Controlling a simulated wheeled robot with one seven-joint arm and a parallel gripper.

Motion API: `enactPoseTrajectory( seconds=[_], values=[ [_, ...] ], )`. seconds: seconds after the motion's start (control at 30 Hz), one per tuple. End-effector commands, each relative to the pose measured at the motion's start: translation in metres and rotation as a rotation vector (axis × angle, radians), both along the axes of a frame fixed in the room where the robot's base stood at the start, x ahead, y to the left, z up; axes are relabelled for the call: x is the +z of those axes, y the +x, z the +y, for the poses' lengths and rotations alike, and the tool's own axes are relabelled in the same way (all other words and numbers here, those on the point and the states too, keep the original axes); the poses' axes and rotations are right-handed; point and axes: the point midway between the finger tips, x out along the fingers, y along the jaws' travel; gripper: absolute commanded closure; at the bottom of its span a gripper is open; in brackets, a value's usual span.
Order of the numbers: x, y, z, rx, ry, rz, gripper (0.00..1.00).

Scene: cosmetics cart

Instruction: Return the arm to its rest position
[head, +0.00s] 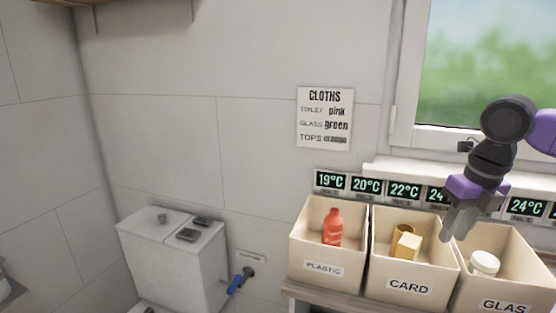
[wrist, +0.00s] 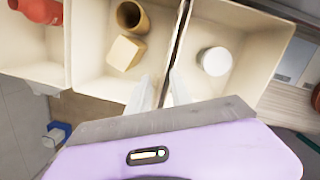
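My gripper (head: 456,234) hangs above the wall between the CARD bin and the GLAS bin in the head view, fingers pointing down. In the wrist view its two pale fingers (wrist: 163,88) stand a little apart with nothing between them. The CARD bin (head: 408,287) holds a tan block (head: 407,246) and a brown cardboard tube (head: 403,230). The GLAS bin (head: 503,306) holds a white-lidded jar (head: 484,263), which also shows in the wrist view (wrist: 214,61).
The PLASTIC bin (head: 324,268) with a red bottle (head: 333,228) stands left of the CARD bin. Several temperature displays (head: 404,190) line the ledge behind, below a window (head: 490,60). A toilet cistern (head: 175,252) is at left.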

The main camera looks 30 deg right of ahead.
Motion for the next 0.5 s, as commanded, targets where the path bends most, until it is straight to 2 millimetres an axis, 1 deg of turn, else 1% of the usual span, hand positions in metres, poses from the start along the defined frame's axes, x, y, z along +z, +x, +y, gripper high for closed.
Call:
enactPoseTrajectory(
  seconds=[0.17, 0.27, 0.37, 0.4, 0.47, 0.5],
  values=[
    [0.014, 0.033, -0.004, -0.173, -0.014, -0.160, 0.74],
    [0.025, 0.061, 0.000, -0.291, 0.025, -0.304, 0.74],
    [0.041, 0.101, 0.018, -0.409, 0.130, -0.486, 0.74],
    [0.049, 0.118, 0.030, -0.454, 0.194, -0.566, 0.74],
    [0.064, 0.143, 0.050, -0.516, 0.309, -0.677, 0.74],
    [0.074, 0.157, 0.063, -0.553, 0.391, -0.741, 0.74]
  ],
)
